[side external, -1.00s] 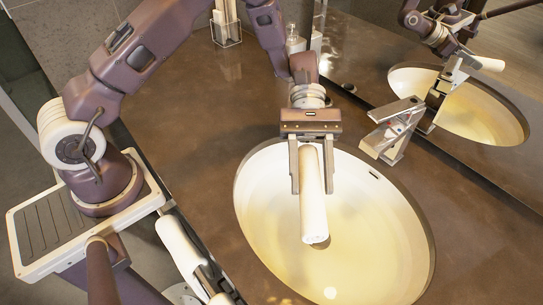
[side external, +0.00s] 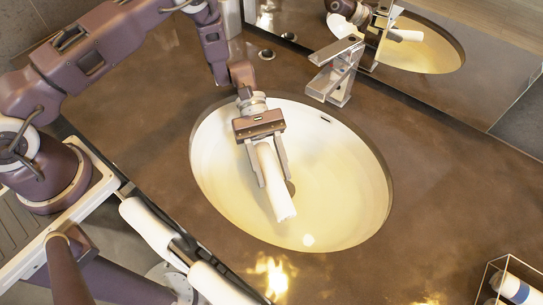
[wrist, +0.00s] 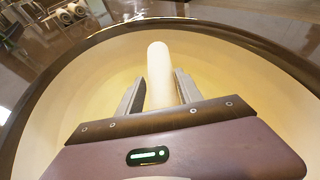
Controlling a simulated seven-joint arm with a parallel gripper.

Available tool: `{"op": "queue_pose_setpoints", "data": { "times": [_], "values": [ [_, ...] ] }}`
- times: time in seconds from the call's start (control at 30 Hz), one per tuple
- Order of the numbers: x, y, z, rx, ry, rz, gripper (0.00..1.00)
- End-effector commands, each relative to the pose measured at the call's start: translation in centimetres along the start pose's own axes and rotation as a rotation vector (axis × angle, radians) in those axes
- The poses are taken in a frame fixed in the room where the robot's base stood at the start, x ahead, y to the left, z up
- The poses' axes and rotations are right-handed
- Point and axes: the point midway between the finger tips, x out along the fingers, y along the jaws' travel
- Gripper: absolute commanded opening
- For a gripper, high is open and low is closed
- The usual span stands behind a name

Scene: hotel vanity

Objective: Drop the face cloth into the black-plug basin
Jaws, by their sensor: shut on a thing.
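The face cloth is a rolled white cylinder (side external: 272,182), held between the fingers of my gripper (side external: 271,179). The roll slants down over the oval cream basin (side external: 345,205), with its free end past the fingertips. A small dark spot, perhaps the black plug (side external: 291,187), shows at the roll's right edge; the roll partly hides it. In the wrist view the roll (wrist: 160,68) stands out between the two fingers of my gripper (wrist: 158,85), with the basin wall (wrist: 235,75) around it. I cannot tell whether the roll touches the basin.
A metal tap (side external: 336,70) stands behind the basin, near the mirror (side external: 480,85), which reflects the basin and arm. A clear box with a white and blue item (side external: 516,288) sits at the lower right. The brown counter (side external: 440,190) is bare right of the basin.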

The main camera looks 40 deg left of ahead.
Motion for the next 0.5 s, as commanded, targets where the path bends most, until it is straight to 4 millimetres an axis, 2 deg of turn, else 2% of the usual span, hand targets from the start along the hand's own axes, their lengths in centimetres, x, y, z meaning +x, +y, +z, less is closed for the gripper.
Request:
{"op": "queue_pose_setpoints", "data": {
  "times": [0.33,0.37,0.47,0.5],
  "values": [
    [0.26,-0.02,-0.59,0.001,0.000,-0.001,0.00],
    [0.26,-0.02,-0.59,0.001,0.000,-0.001,0.44],
    [0.25,-0.02,-0.58,0.001,0.000,-0.001,0.64],
    [0.25,-0.02,-0.58,0.001,0.000,-0.001,0.68]
  ]
}}
